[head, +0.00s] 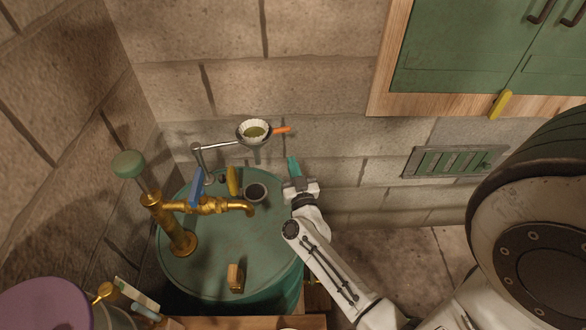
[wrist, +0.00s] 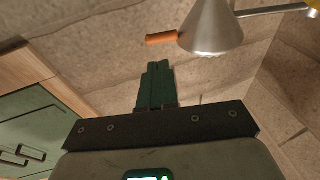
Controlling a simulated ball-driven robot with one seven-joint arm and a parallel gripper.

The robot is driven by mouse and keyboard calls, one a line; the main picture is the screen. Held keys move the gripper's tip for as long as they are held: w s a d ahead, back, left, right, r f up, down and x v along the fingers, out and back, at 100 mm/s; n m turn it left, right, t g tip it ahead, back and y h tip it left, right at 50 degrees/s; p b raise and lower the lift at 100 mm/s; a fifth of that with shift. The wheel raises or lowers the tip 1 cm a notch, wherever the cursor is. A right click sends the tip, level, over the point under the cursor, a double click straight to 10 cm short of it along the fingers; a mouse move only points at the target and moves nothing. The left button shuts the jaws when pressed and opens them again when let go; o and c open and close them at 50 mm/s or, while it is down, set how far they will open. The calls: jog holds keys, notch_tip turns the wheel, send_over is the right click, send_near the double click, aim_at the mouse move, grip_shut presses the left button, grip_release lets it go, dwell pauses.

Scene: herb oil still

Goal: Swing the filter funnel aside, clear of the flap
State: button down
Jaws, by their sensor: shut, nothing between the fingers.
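The filter funnel (head: 255,138) is a metal cone with a pleated white paper holding something olive green. It hangs on a thin swing arm (head: 222,143) from a post at the drum's back left, above the drum's back edge. Its orange handle (head: 282,130) points right. In the wrist view the funnel (wrist: 212,30) and handle (wrist: 161,39) lie beyond my fingertips. My gripper (head: 293,160) has teal fingers, shut and empty, below the handle in the head view and apart from it. In the wrist view the gripper (wrist: 157,66) points toward the handle. I cannot tell which part is the flap.
The green drum (head: 215,265) carries a brass tap (head: 215,206), a dark round cup or opening (head: 256,191), a yellow piece (head: 233,181), a blue piece (head: 196,187) and a small wooden block (head: 235,278). A wall grate (head: 455,162) and green cabinet (head: 480,50) are right. Block wall stands behind.

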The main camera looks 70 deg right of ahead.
jog(key=x, duration=0.9)
jog(key=shift+w+d, duration=0.15)
jog(key=shift+d, duration=0.1)
